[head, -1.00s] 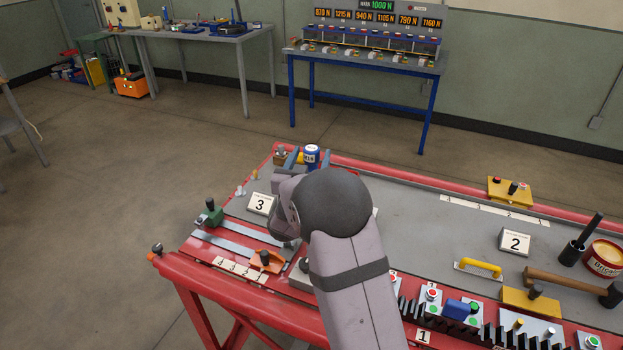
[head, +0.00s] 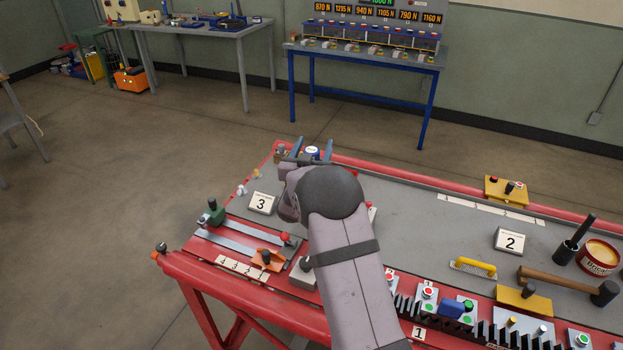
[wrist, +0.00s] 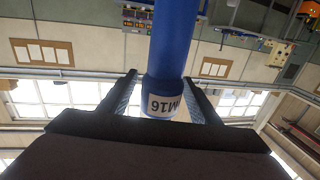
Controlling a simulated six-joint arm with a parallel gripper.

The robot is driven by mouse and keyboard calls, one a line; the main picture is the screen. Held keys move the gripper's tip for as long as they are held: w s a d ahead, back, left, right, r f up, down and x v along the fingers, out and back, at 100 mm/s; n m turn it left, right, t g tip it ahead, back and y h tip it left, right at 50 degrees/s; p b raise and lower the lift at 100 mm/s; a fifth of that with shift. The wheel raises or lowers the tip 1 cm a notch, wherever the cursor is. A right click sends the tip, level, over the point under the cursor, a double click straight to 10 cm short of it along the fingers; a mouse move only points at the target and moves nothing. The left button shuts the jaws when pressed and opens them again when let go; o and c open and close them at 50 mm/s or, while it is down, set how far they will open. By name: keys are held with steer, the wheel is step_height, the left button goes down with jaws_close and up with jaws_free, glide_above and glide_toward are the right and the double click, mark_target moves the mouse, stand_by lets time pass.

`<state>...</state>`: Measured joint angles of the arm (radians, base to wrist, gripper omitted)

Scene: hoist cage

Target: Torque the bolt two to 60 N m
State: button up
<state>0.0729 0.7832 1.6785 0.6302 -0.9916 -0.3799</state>
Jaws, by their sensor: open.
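My gripper (head: 313,150) is open at the far left corner of the red-edged bench, its fingers pointing away from my body. In the head view only a little of this blue piece (head: 312,152) shows between the fingers. My wrist hides its lower part. A card marked 2 (head: 509,240) stands on the right of the bench top. I cannot make out which part is bolt two.
A card marked 3 (head: 261,203) and a green-based knob (head: 213,211) are left of my arm. A yellow-handled tool (head: 474,267), a mallet (head: 570,283) and a red tin (head: 600,257) are at right.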

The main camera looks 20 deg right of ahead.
jaws_close()
steer(key=shift+r, duration=0.15)
steer(key=shift+r, duration=0.1)
step_height(320, 180, up, 10)
steer(key=b, duration=0.2)
stand_by(0.4)
